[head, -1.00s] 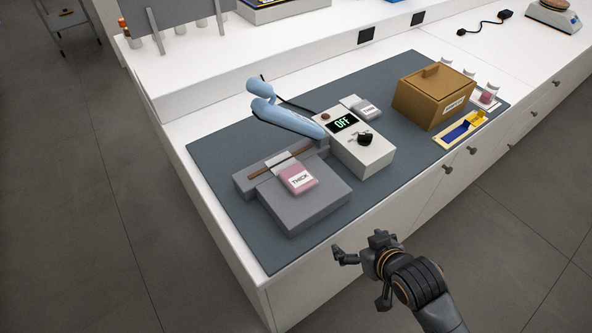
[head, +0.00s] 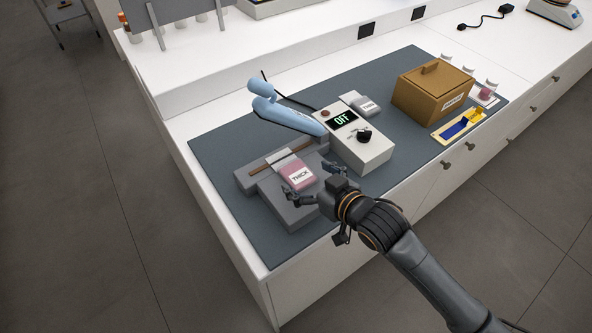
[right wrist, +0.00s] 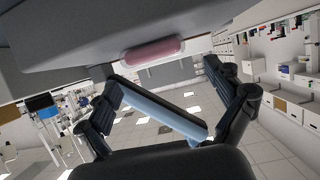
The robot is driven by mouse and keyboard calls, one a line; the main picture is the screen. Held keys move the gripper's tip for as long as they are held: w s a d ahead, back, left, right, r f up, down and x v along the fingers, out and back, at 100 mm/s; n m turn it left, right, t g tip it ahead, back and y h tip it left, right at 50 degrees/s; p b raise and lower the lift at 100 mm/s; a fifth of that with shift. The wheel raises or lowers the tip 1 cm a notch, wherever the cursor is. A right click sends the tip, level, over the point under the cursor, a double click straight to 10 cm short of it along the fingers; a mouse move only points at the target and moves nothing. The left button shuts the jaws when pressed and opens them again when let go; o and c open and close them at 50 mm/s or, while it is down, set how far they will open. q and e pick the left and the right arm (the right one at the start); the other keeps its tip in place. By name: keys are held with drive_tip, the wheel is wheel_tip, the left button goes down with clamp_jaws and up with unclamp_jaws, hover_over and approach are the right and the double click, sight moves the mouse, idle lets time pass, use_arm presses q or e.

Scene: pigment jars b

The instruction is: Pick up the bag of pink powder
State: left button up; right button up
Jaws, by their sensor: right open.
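The bag of pink powder (head: 297,177), labelled THICK, lies on the grey platform of the sealer (head: 287,213), with its far end by the brown sealing strip. My right gripper (head: 315,180) is open and empty, close to the bag's near right side in the head view. In the right wrist view the pink bag (right wrist: 152,52) shows at the top, beyond the open fingers (right wrist: 165,88); I cannot tell if a finger touches it. The sealer's light blue lever (head: 285,115) is raised, and it also shows between the fingers in the wrist view (right wrist: 165,112). My left gripper is out of view.
A control box (head: 362,153) reading OFF stands right of the sealer, with a grey bag (head: 366,106) labelled THICK or similar behind it. A brown lidded box (head: 428,98) and a yellow-blue tray (head: 459,127) are farther right. The dark mat (head: 222,147) is clear at left.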

sight(293, 167)
drive_tip(key=shift+w+a, duration=0.25)
drive_tip(key=shift+w, duration=0.05)
drive_tip(key=p+x, duration=0.1)
drive_tip(key=x, duration=0.3)
drive_tip(key=shift+w+p, duration=0.1)
drive_tip(key=shift+p, duration=0.25)
drive_tip(key=shift+w+a+f, duration=0.15)
drive_tip(key=shift+a+f, duration=0.05)
drive_tip(key=shift+c, duration=0.3)
